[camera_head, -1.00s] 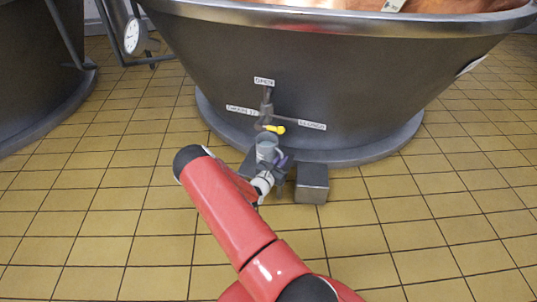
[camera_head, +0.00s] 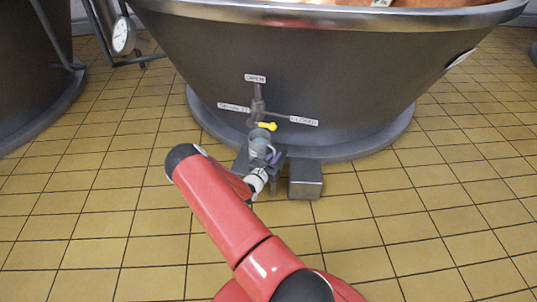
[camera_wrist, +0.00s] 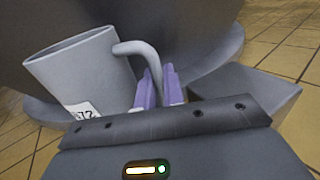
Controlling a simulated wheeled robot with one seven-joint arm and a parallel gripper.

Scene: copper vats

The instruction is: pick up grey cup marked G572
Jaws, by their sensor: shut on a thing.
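The grey cup (camera_head: 259,142) is just below the tap on the vat's front in the head view. It looks roughly upright there. In the wrist view the cup (camera_wrist: 85,72) fills the left side, and its white label (camera_wrist: 84,111) shows "572", with the rest cut off. Its handle (camera_wrist: 138,50) curves down to the purple fingers of my gripper (camera_wrist: 157,88), which are shut on it. My gripper (camera_head: 272,156) is at the cup's right side in the head view. The cup's base is hidden, so I cannot tell whether it touches anything below.
The tap's yellow lever (camera_head: 266,126) is close above the cup. The large copper vat (camera_head: 330,75) rises right behind, on a round grey base (camera_head: 385,139). A grey metal block (camera_head: 305,179) stands on the floor to the right. The yellow tiled floor (camera_head: 420,215) is open around.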

